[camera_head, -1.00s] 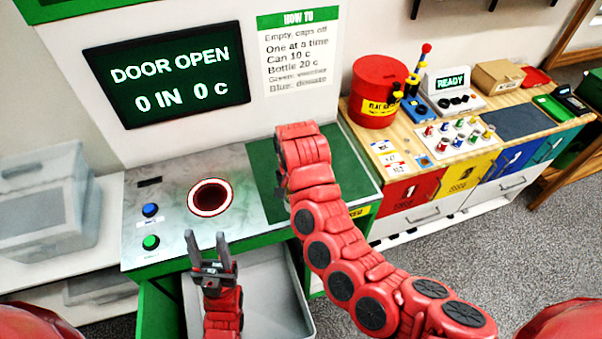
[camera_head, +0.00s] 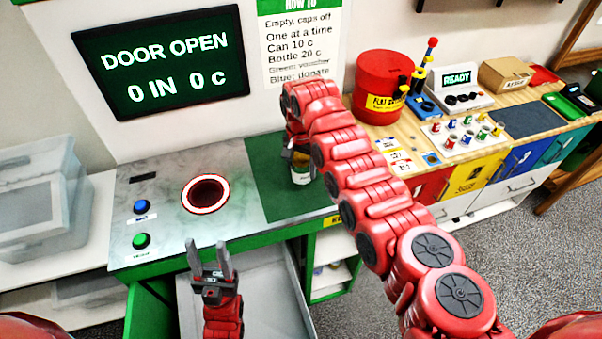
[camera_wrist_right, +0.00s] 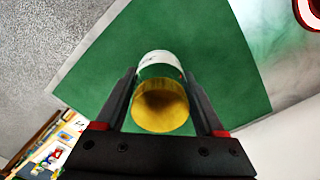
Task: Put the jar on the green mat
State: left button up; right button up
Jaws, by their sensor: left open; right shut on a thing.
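The jar (camera_head: 300,172) has a pale label and hangs upright below my right gripper (camera_head: 296,146), partly hidden by it. In the right wrist view the jar (camera_wrist_right: 160,107) shows a yellow round end between the fingers, and my right gripper (camera_wrist_right: 160,105) is shut on it. The green mat (camera_head: 265,186) lies on the counter at the right of the round hole. It fills much of the wrist view (camera_wrist_right: 215,55) behind the jar. The jar is over the mat; I cannot tell whether it touches. My left gripper (camera_head: 207,246) is open and empty, in front of the counter.
The round red-rimmed hole (camera_head: 206,194) and the blue button (camera_head: 141,207) and green button (camera_head: 141,240) are on the counter. An open grey bin (camera_head: 268,290) is below. A red drum (camera_head: 383,80) and a tray of small items (camera_head: 463,135) stand on the wooden bench.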

aim_at(301, 171)
jog(key=shift+w+b, duration=0.5)
jog(key=shift+b, duration=0.05)
jog(key=shift+w+f+b, duration=0.2)
jog(key=shift+f+b, duration=0.95)
jog(key=shift+f, duration=0.5)
jog(key=shift+f+b, duration=0.1)
jog(key=shift+b, duration=0.25)
jog(key=o, duration=1.5)
